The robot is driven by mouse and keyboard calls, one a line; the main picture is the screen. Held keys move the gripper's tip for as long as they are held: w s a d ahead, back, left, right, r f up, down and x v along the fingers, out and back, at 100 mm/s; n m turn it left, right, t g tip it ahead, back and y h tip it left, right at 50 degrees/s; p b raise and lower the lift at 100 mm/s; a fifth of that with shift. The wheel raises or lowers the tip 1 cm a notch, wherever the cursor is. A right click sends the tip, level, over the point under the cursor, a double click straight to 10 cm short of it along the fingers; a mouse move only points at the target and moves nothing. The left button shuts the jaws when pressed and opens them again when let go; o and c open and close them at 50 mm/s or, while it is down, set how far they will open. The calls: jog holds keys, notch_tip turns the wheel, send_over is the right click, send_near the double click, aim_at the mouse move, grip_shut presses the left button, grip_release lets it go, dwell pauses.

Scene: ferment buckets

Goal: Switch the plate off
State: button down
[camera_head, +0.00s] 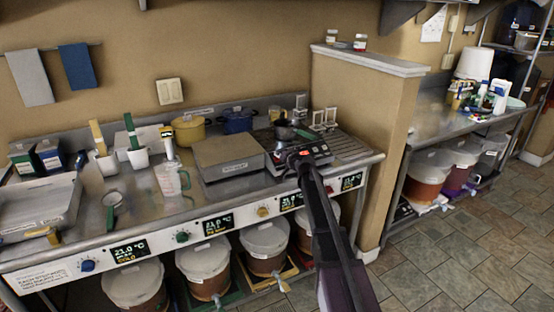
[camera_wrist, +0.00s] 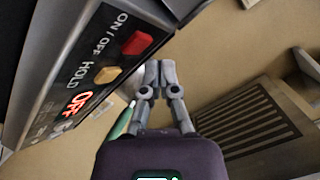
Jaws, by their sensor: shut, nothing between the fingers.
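The plate (camera_head: 318,151) is a dark unit on the steel counter, with a small dark pot (camera_head: 285,132) on top. In the wrist view its front panel (camera_wrist: 90,65) carries the words ON / OFF and HOLD, a red button (camera_wrist: 137,43) beside ON / OFF and a yellow button (camera_wrist: 107,75) beside HOLD. Its display (camera_wrist: 78,101) glows red and reads OFF. My gripper (camera_wrist: 156,65) is shut and empty, with its fingertips just in front of the panel near the red button. A small gap seems to lie between them. In the head view my arm hides part of the plate's front.
A grey flat-topped box (camera_head: 228,157) stands left of the plate, and a ribbed drainboard (camera_wrist: 250,120) lies to its right. Yellow (camera_head: 188,131) and blue (camera_head: 237,121) pots stand behind. Several lidded buckets sit below the counter. A partition wall (camera_head: 360,140) closes the right end.

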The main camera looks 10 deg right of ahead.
jog(key=shift+r, duration=0.1)
dwell(0.3)
jog(key=s+r+p, duration=0.2)
jog(key=r+p, duration=0.1)
jog(key=d+r+p, duration=0.1)
jog(key=r+p, duration=0.1)
jog(key=shift+s, duration=0.4)
dwell(0.7)
jog(key=s+a+f+n+g+p, duration=0.1)
jog(key=s+a+f+n+g, duration=0.2)
jog(key=s, duration=0.7)
jog(key=s+a+f+n+g, duration=0.15)
jog(key=s+f+g, duration=0.3)
jog(key=s, duration=0.55)
jog(key=s+d+f+g+h, duration=0.2)
jog(key=s+g, duration=0.1)
jog(key=s, duration=0.8)
jog(key=s+d+f+g+h, duration=0.2)
jog(key=s+g+h, duration=0.1)
jog(key=s, duration=0.9)
jog(key=shift+s+f+h+p, duration=0.25)
jog(key=shift+s+h+p, duration=0.05)
jog(key=shift+p, duration=0.1)
